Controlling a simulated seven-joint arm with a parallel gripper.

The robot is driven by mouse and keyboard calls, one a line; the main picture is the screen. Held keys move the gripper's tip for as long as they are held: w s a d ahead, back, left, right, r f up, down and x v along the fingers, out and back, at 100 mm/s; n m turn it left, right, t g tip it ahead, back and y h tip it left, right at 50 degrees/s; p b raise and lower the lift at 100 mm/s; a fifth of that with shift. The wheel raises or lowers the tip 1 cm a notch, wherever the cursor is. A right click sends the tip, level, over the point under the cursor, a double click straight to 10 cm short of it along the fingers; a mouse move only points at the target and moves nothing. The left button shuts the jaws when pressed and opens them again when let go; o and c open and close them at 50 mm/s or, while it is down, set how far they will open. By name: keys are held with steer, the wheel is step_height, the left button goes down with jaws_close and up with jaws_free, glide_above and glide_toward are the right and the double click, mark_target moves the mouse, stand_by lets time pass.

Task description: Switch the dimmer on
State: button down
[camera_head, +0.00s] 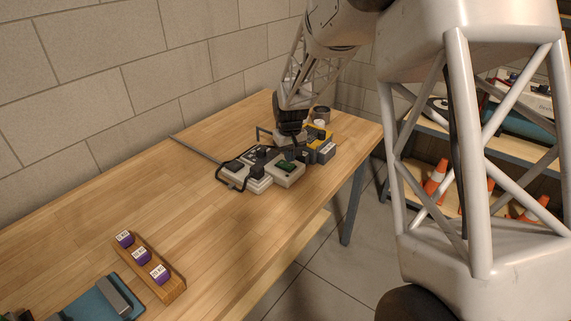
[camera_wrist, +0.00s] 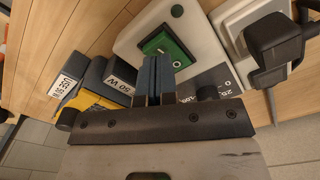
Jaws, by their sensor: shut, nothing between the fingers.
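A pale box (camera_head: 289,180) on the wooden bench carries a green rocker switch (camera_head: 285,166) and appears to be the dimmer. In the wrist view, the green rocker (camera_wrist: 162,46) sits in a dark frame on the pale box (camera_wrist: 207,50), beside a dark panel with white scale figures. I cannot tell which way the rocker is tipped. My gripper (camera_wrist: 154,66) is shut and empty, its blue-grey fingertips overlapping the near edge of the rocker's frame in the picture. I cannot tell whether they touch it. In the head view, my gripper (camera_head: 291,140) is just behind the box.
Dark blocks, one marked 50 W (camera_wrist: 122,77), and a yellow unit (camera_head: 319,138) stand beside the box. A pale unit with a black clamp-like part (camera_wrist: 275,45) stands on the other side. A wooden rack (camera_head: 174,292) holds purple-sided blocks at the front. Bench between is clear.

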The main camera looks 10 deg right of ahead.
steer(key=shift+f, duration=1.1)
stand_by(1.1)
steer(key=shift+r, duration=3.45)
steer(key=shift+r, duration=0.15)
